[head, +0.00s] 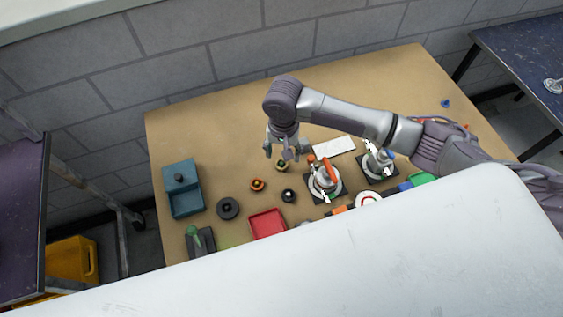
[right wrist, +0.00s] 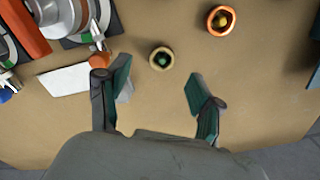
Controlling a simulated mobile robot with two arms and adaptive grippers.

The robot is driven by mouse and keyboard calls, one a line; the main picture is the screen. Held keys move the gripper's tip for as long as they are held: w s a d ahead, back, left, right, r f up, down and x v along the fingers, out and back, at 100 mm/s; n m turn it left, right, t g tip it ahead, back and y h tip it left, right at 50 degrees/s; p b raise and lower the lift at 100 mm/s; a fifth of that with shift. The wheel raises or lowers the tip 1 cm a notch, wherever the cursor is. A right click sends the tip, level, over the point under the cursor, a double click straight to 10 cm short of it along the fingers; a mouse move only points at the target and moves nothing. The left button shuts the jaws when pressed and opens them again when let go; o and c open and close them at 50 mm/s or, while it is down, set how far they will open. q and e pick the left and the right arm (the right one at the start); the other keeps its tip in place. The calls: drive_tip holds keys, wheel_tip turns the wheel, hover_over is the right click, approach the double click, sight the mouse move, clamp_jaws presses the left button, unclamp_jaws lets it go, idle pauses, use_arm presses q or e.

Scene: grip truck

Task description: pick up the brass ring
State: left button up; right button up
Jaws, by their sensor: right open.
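The brass ring (head: 282,169) lies on the brown table in the head view, just in front of my right gripper (head: 287,152). In the right wrist view the brass ring (right wrist: 153,62) is a small tan-yellow ring with something dark green in its middle. It sits ahead of the gap between the two fingertips of my right gripper (right wrist: 157,84), apart from both. The right gripper is open and empty above the table. My left gripper is not in view.
An orange ring (head: 257,185) lies to the left. A black ring (head: 228,208), a teal box (head: 186,197) and a red tray (head: 268,223) stand nearby. Clamp fixtures (head: 323,181) and a white card (head: 334,146) are at right. The table's back left is clear.

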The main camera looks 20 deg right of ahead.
sight(281, 164)
drive_tip(key=shift+w+f, duration=0.1)
drive_tip(key=shift+f, duration=0.35)
wheel_tip(281, 164, down, 2)
drive_tip(key=shift+a+f+p, duration=0.15)
drive_tip(key=shift+f+p, duration=0.1)
drive_tip(key=shift+p, duration=0.25)
wheel_tip(281, 164, down, 2)
drive_tip(key=shift+f, duration=0.45)
drive_tip(key=shift+c, duration=0.4)
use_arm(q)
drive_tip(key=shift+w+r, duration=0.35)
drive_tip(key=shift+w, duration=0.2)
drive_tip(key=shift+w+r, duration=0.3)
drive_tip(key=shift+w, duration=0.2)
use_arm(e)
drive_tip(key=c, duration=1.2)
drive_tip(key=shift+o, duration=0.2)
drive_tip(key=shift+r, duration=0.1)
